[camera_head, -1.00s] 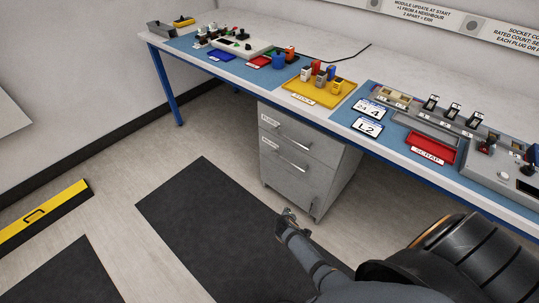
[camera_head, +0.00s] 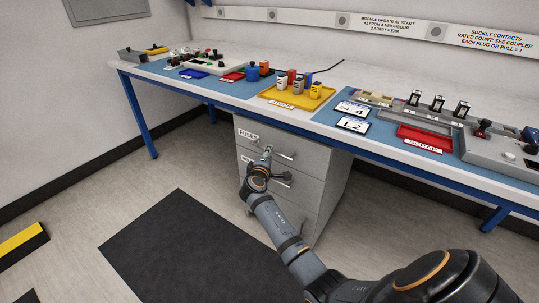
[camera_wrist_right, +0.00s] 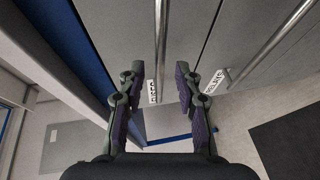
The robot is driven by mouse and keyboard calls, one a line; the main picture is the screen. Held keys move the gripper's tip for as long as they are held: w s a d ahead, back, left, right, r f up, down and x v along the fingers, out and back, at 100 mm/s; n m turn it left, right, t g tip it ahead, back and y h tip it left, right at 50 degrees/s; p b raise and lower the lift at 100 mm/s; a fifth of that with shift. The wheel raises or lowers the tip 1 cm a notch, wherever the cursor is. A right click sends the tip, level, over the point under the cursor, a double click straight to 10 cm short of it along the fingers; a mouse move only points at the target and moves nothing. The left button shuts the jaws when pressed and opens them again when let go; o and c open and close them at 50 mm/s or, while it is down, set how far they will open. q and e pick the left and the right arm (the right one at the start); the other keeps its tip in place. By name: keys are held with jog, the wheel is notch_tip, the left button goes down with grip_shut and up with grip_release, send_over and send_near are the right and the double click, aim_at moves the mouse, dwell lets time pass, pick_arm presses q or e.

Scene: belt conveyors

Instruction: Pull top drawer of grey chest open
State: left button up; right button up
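The grey chest (camera_head: 312,195) stands under the workbench. Its top drawer (camera_head: 308,152), labelled FUSES, looks shut. The top drawer's bar handle (camera_head: 285,155) runs across its front; part is hidden behind my right gripper (camera_head: 267,153). In the right wrist view my right gripper (camera_wrist_right: 159,77) is open, with one finger on each side of the top handle (camera_wrist_right: 162,40). The bar appears in the gap between the fingers; contact is not visible. A second handle (camera_wrist_right: 272,40) lies to the right there, on the RELAYS drawer. My left gripper is not in view.
The workbench edge (camera_head: 390,158) overhangs the chest closely above the top drawer. A yellow tray (camera_head: 300,103) and a red scrap tray (camera_head: 424,138) stand on the bench. The floor before the chest is open, with a dark mat (camera_head: 190,250).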

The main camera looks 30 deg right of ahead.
jog(key=shift+b+x, duration=0.3)
jog(key=shift+x, duration=1.4)
grip_shut()
